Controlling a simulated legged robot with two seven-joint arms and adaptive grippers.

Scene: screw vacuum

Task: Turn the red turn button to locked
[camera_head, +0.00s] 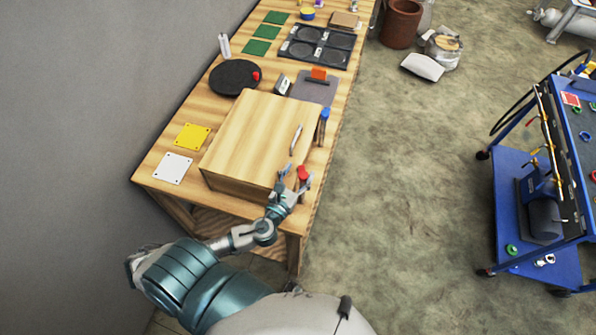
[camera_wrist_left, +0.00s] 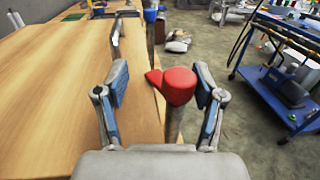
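The red turn button (camera_head: 303,173) sits on top of a short post near the front right corner of the wooden table. In the left wrist view the red turn button (camera_wrist_left: 178,85) shows a round cap with a pointed tab toward the left. My left gripper (camera_head: 293,183) is at the button. In the left wrist view my left gripper (camera_wrist_left: 161,88) is open, with one finger on each side of the button and gaps visible between fingers and button. The button's post (camera_wrist_left: 173,125) shows below it. My right gripper is in neither view.
A wooden box (camera_head: 262,135) with a metal handle (camera_head: 296,140) stands on the table beside the button. A blue-topped post (camera_head: 324,115) stands farther along the table edge. A blue cart (camera_head: 510,190) stands off to the right, with open floor between.

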